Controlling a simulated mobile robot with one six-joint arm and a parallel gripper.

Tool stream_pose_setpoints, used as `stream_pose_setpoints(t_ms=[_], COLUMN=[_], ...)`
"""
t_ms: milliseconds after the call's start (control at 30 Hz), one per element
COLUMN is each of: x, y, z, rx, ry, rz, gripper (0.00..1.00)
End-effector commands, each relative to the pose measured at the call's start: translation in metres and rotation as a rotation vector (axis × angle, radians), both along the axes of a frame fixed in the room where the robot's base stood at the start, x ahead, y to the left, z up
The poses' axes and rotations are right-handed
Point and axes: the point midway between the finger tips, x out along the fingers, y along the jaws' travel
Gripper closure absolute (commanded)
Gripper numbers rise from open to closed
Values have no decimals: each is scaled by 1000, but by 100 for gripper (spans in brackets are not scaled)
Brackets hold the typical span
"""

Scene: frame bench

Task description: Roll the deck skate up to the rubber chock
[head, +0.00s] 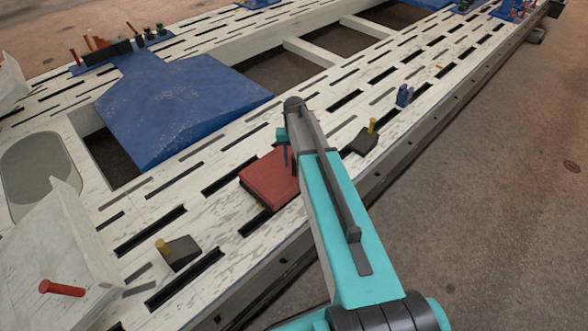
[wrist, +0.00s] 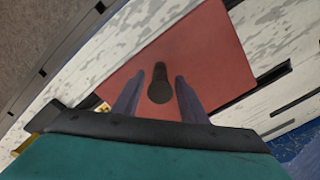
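The deck skate is a flat red plate (head: 270,180) on the pale slotted deck, partly hidden behind my arm in the head view. In the wrist view the red plate (wrist: 215,50) fills the middle, with a dark upright post (wrist: 160,92) on it. My gripper (wrist: 159,76) is open, one finger on each side of the post, with gaps visible. In the head view, one black wedge chock with a yellow peg (head: 363,141) sits right of the skate, apart from it. Another such chock (head: 182,253) sits lower left. I cannot tell which is meant.
A large blue plate (head: 175,105) lies beyond the skate. A small blue fitting (head: 404,96) stands right of the right chock. Pale sloped blocks, one with a red peg (head: 62,288), stand at lower left. Dark slots run along the deck; its edge drops to the floor at right.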

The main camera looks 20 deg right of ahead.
Motion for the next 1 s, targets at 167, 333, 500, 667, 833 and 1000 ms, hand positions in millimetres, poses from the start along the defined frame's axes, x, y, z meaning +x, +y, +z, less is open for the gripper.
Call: stream_pose_setpoints(t_ms=[167,333,500,667,833,1000], x=[0,0,0,0,0,0], y=[0,1,1,1,1,2], z=[-25,-42,-51,-53,-53,-53], rx=[1,0,0,0,0,0], ry=[2,1,1,1,0,1], rz=[1,1,1,2,2,2], gripper=[61,61,61,61,61,88])
